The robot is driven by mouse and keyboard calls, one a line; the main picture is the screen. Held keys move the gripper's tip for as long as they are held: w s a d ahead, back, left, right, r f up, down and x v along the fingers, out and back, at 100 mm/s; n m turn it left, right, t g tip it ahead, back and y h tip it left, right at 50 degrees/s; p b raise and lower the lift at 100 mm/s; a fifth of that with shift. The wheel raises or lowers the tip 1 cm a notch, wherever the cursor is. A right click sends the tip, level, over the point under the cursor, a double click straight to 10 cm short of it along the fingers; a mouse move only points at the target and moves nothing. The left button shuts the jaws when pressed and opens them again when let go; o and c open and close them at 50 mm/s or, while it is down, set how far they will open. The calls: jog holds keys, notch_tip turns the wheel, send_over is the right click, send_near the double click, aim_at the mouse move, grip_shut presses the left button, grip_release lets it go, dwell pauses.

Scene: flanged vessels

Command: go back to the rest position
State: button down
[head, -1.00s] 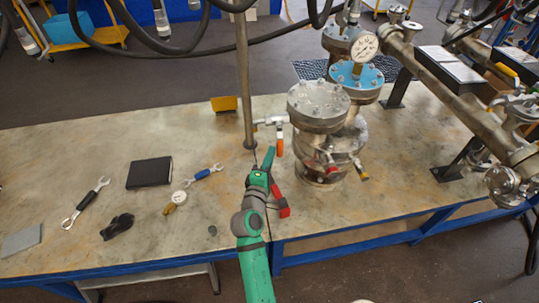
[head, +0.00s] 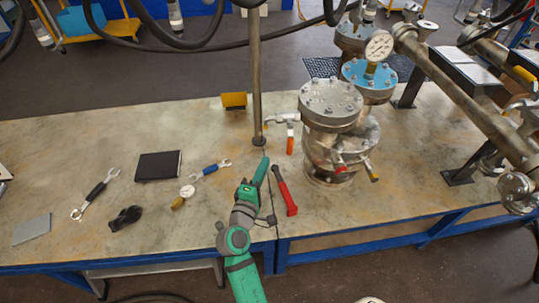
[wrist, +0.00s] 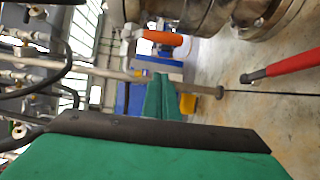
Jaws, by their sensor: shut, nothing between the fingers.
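My gripper (head: 264,164) is green and shut with nothing in it. In the head view it is over the front middle of the workbench, just in front of the base of a thin upright pole. In the wrist view its green fingers (wrist: 163,98) point away from the camera and hold nothing. A red-handled tool (head: 285,192) lies on the bench to the right of the gripper, apart from it. Its red handle (wrist: 285,66) also shows at the right of the wrist view.
The pole (head: 256,90) stands close beyond my gripper. Flanged vessels (head: 331,130) stand to the right, with an orange-handled hammer (head: 290,138) beside them.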

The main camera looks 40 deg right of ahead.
jog(key=shift+v, duration=2.1)
jog(key=shift+w+a, duration=0.1)
jog(key=shift+w, duration=0.05)
